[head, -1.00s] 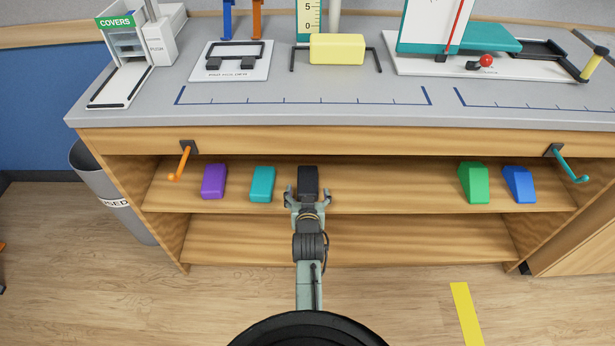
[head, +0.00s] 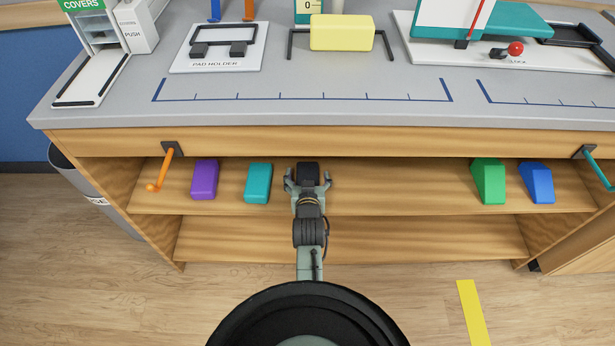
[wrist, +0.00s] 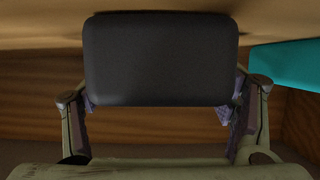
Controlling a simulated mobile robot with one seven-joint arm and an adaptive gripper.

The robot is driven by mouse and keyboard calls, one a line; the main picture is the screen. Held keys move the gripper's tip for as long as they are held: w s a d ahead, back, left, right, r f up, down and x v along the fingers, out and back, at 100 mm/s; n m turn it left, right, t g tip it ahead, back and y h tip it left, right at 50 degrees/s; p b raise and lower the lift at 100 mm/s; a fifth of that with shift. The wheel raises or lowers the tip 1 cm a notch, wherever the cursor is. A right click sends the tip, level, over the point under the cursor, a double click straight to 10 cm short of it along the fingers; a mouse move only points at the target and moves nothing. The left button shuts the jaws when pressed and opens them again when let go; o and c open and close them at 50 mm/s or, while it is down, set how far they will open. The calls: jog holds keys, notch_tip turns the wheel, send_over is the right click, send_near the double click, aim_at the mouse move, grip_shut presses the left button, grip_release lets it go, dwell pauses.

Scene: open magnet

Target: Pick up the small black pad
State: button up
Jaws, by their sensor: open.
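The small black pad (head: 307,171) lies on the upper shelf under the counter, to the right of a teal block. My gripper (head: 308,186) is open at the pad's near end, with one finger on each side of it in the head view. In the wrist view the pad (wrist: 161,58) fills the upper middle, and its lower edge lies between the open fingers of my gripper (wrist: 162,110). I cannot tell whether the fingers touch it. My gripper hides part of the pad in the head view.
A teal block (head: 258,184) and a purple block (head: 205,180) are on the left of the shelf. A green wedge (head: 488,182) and a blue wedge (head: 536,184) are on the right. An orange hook (head: 160,168) and a teal hook (head: 598,168) hang from the counter's front.

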jog(key=shift+s+r, duration=0.1)
jog(key=shift+c, duration=0.6)
jog(key=c, duration=1)
